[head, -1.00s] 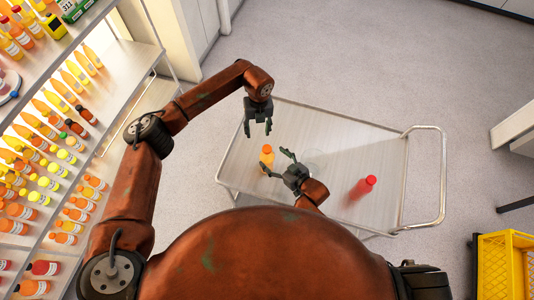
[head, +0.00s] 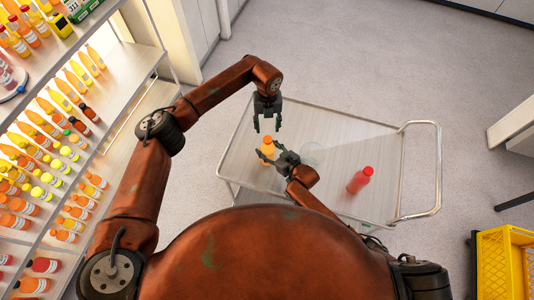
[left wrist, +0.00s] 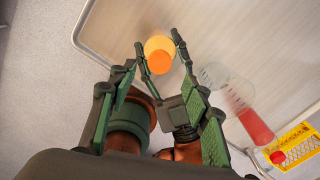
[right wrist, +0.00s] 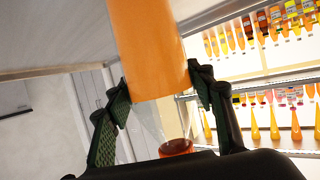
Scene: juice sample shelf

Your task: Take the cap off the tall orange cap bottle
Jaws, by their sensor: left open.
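The tall orange cap bottle (head: 267,147) stands on the cart top (head: 338,118). In the left wrist view its orange cap (left wrist: 159,62) shows from above. My right gripper (head: 274,153) comes from the lower right with its fingers on either side of the bottle. In the right wrist view the orange body (right wrist: 152,50) fills the space between the fingertips (right wrist: 158,80), and the cap (right wrist: 176,147) is at the bottom of the picture. I cannot tell whether the fingers press on it. My left gripper (head: 267,128) is open and empty, pointing down above the bottle.
A red bottle (head: 359,181) stands on the cart to the right. A clear glass vessel (left wrist: 212,76) is beside the orange bottle. A lit shelf (head: 150,62) with many bottles is on the left. A yellow crate (head: 505,255) is at the lower right.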

